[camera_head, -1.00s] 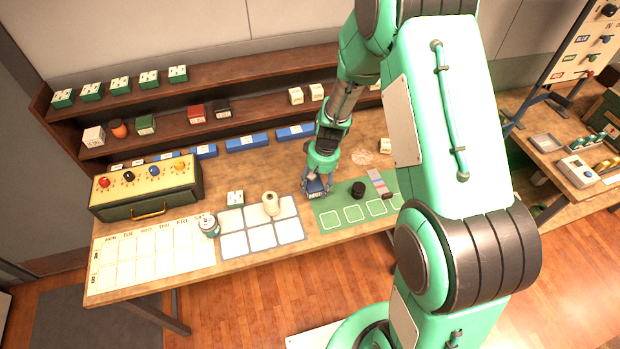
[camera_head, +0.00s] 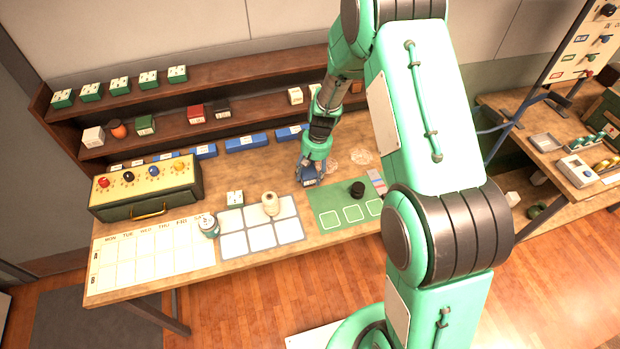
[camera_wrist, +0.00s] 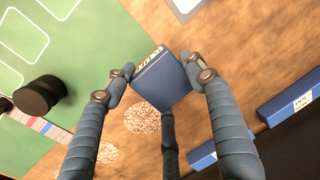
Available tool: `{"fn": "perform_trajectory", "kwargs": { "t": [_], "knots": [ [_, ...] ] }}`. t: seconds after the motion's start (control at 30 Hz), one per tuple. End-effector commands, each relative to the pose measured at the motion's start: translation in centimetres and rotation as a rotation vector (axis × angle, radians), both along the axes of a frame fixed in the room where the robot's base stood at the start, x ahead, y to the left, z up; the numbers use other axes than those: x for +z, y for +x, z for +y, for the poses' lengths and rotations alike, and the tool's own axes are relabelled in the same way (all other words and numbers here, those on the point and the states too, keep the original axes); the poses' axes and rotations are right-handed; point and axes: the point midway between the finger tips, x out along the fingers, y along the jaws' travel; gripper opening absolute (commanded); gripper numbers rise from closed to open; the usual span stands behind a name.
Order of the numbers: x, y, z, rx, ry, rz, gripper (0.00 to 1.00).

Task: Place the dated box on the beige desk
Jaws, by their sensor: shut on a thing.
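A blue box (camera_wrist: 163,80) with a pale strip of dark lettering along one edge sits between my gripper's fingers in the wrist view; the lettering is too small to read. My gripper (camera_head: 310,176) is shut on this box, above the wooden desk (camera_head: 255,180), behind the green mat's left part in the head view. Whether the box touches the desk is not clear. The lettering may be a date, but I cannot tell.
The green mat (camera_head: 329,197) holds a black round pot (camera_head: 357,188). A white grid mat (camera_head: 262,239) with a cream spool (camera_head: 270,203) lies to its left. Blue boxes (camera_head: 246,143) line the desk's back below the shelves. Two speckled round patches lie near my gripper.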

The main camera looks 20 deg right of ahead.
Motion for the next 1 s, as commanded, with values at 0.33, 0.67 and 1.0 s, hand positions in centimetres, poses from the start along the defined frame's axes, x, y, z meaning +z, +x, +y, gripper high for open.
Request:
{"fn": "perform_trajectory", "kwargs": {
  "t": [0.33,0.67,1.0],
  "knots": [
    [-3.0,0.0,0.0,-0.001,0.0,0.001,0.04],
    [-3.1,-0.1,0.0,-0.001,0.0,0.001,0.04],
    [-3.2,-0.1,0.0,-0.001,0.0,0.001,0.74]
  ]
}}
